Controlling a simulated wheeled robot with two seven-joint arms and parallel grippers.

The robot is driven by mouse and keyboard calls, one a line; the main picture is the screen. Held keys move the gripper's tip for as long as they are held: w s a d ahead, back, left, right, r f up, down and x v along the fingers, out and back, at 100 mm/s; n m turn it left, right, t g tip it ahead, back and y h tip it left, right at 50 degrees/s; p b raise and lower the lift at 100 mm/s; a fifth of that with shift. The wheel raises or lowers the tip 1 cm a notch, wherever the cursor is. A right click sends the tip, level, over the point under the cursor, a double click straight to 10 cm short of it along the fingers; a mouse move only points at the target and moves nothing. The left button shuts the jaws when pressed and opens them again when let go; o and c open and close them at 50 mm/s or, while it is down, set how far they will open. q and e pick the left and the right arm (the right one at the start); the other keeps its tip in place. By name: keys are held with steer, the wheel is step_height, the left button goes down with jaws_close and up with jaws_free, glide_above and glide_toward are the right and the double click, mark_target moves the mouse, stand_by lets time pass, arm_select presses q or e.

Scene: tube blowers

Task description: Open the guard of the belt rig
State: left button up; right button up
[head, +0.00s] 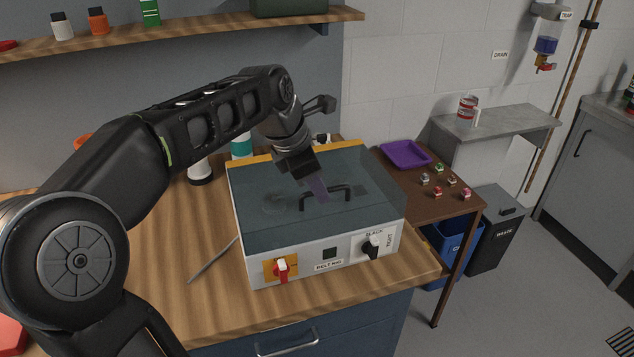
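The belt rig (332,265) is a pale box on the wooden bench. Its guard (265,220) is a dark, see-through lid lying flat and shut over the top. A black bar handle (350,190) stands on the guard. My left gripper (319,190) points down at the guard, its fingers at the left part of the handle. I cannot tell whether the fingers touch or enclose the handle. The rig's front has a red switch (282,268) on a yellow plate and a black knob (372,246) marked slack and tight. My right gripper is not in view.
A thin rod (212,260) lies on the bench left of the rig. Bottles (241,146) stand behind it. A wooden shelf (200,35) hangs above. A brown side table (400,180) at right holds a purple tray (405,154) and several small parts.

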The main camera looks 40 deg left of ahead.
arm_select(q)
steer(key=shift+c, duration=0.3)
jaws_close()
stand_by(1.1)
